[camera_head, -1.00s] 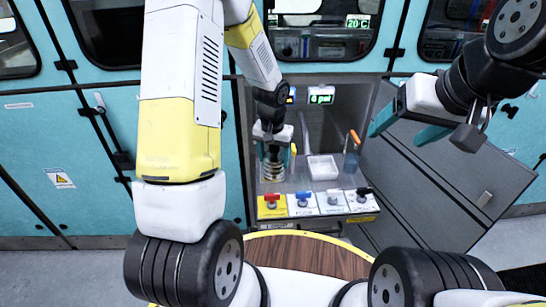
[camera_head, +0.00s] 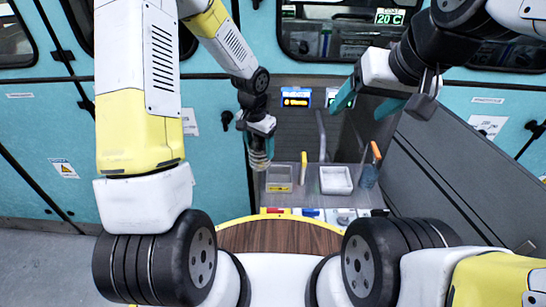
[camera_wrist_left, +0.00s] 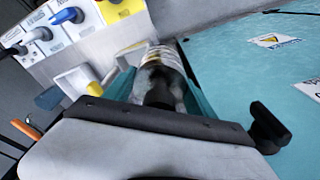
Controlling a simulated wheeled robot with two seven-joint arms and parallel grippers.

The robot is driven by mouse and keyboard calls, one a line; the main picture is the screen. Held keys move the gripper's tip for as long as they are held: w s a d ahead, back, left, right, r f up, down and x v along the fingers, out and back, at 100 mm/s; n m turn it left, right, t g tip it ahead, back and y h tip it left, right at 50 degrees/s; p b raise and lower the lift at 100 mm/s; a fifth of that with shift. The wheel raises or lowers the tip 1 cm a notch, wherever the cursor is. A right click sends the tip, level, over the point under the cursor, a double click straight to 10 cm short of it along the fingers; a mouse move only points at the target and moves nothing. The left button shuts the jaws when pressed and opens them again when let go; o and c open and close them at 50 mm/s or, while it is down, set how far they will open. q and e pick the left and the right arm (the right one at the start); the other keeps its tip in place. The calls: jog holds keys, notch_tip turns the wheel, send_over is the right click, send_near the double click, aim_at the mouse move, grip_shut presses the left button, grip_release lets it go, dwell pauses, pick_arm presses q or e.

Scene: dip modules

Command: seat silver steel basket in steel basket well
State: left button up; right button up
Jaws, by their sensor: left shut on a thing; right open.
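My left gripper (camera_head: 259,138) is shut on the silver steel basket (camera_head: 261,160), a ribbed, roughly cylindrical thing hanging below the teal fingers. It is raised at the left edge of the alcove, apart from the grey rectangular well (camera_head: 279,180) with a yellow label, which lies to its lower right. In the left wrist view the basket (camera_wrist_left: 165,58) sits between the fingers, its lower end pointing away. I cannot tell for certain which opening is the steel basket well. My right gripper (camera_head: 368,103) is open and empty, above the right side of the alcove.
A white tray (camera_head: 336,180), a yellow-handled tool (camera_head: 304,165) and an orange-handled tool in a blue container (camera_head: 369,172) stand on the counter. Coloured valve plates line its front. A grey panel (camera_head: 450,185) slopes at the right. A lit display (camera_head: 295,98) hangs behind.

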pick_arm(q)
jog(key=w+d+m, duration=0.1)
jog(key=d+m, duration=0.3)
jog(key=d, duration=0.2)
jog(key=shift+m+h, duration=0.3)
jog(key=shift+w+d+f, duration=0.1)
jog(key=shift+d+f, duration=0.05)
jog(key=shift+f, duration=2.4)
jog(key=shift+w+d+f, duration=0.1)
jog(key=shift+d+f, duration=0.05)
jog(key=shift+f, duration=2.4)
jog(key=shift+f, duration=0.1)
jog(key=o, duration=1.6)
